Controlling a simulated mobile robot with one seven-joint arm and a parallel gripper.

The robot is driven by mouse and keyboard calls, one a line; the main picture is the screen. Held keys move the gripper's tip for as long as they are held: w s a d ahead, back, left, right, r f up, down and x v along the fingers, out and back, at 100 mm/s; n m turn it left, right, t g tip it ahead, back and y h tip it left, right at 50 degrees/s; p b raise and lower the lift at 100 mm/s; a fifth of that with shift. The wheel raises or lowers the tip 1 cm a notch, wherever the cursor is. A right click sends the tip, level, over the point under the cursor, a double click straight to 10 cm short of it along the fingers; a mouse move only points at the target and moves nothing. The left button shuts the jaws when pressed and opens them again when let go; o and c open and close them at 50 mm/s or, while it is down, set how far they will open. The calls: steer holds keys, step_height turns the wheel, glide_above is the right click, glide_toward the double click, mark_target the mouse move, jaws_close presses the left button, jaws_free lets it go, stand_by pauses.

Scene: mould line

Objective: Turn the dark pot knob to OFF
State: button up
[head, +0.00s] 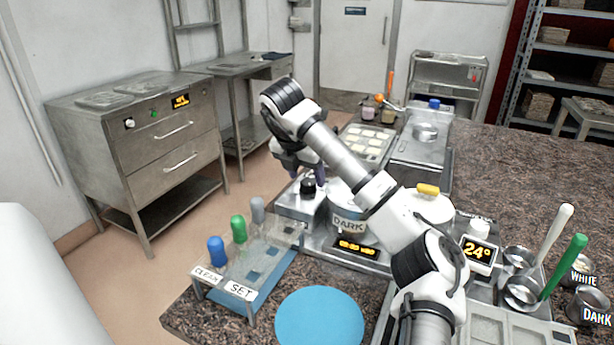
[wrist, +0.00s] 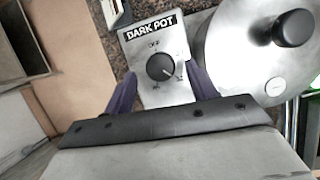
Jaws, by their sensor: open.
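The dark pot knob (wrist: 160,67) is a round black dial on a steel control box (wrist: 181,47) labelled DARK POT. OFF is printed above the dial, and its white pointer mark appears to aim to the lower right, away from OFF. In the head view the knob (head: 308,187) stands on top of the box, left of the pot labelled DARK (head: 347,226). My gripper (wrist: 160,74) is open, with one purple finger on each side of the knob in the wrist view. Whether the fingers touch it cannot be told. In the head view my arm partly hides the pot.
A lidded pot (wrist: 240,60) with a black lid handle is close on the right in the wrist view. A blue round mat (head: 319,318) lies in front.

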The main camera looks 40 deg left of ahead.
steer(key=shift+x, duration=0.95)
steer(key=c, duration=1)
